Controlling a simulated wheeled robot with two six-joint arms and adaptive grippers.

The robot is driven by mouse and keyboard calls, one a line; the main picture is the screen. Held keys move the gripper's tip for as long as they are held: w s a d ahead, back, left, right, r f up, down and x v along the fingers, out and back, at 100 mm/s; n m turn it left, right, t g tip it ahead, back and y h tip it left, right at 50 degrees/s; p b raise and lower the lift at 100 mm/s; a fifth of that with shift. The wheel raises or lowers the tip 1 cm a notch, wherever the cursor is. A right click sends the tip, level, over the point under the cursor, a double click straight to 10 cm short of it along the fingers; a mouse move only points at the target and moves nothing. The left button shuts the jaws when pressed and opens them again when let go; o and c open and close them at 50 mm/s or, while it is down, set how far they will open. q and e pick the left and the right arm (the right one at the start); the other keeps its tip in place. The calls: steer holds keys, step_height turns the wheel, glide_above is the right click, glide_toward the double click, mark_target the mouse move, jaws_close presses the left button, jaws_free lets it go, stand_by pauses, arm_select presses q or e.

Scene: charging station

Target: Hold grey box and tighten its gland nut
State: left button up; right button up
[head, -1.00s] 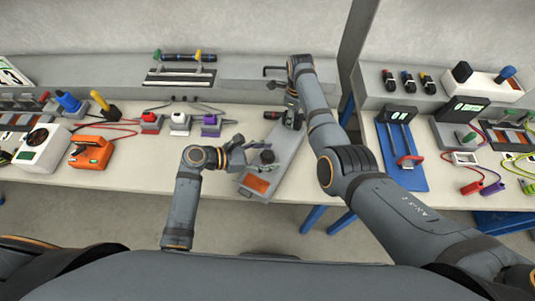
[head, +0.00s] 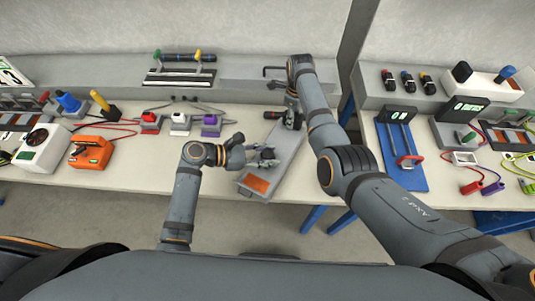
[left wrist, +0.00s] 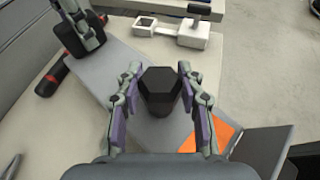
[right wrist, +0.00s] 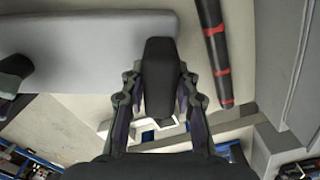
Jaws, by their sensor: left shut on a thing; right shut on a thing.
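The grey box (head: 284,150) is a long flat body with an orange patch, lying at a slant on the bench; it also shows in the left wrist view (left wrist: 105,72). A black hexagonal piece that looks like the gland nut (left wrist: 159,92) stands up from it. My left gripper (head: 266,159) is shut on this nut, one finger on each side. My right gripper (head: 291,112) is at the box's far end, shut on a black block (right wrist: 159,75). How that block joins the box is hidden.
A black rod with red bands (right wrist: 213,50) lies beside the right gripper. Red, white and purple connectors (head: 180,124) stand left on the bench. A blue stand (head: 402,152) is to the right. The bench's front edge is close to the box.

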arm_select(q)
steer(key=m+g, duration=0.4)
steer(key=g, duration=0.1)
steer(key=shift+w+m+h, duration=0.1)
steer(key=shift+m+h, duration=0.2)
steer(key=shift+m+g+y, duration=0.6)
steer(key=shift+m+g, duration=1.2)
steer(key=shift+g, duration=0.4)
steer(key=shift+f, duration=0.1)
steer(key=o, duration=1.2)
steer(key=shift+a, duration=0.1)
steer(key=w+a, duration=0.5)
steer(key=a, duration=0.6)
steer(key=shift+w+a+r, duration=0.2)
steer(key=shift+a+r, duration=0.1)
steer(key=shift+a, duration=0.1)
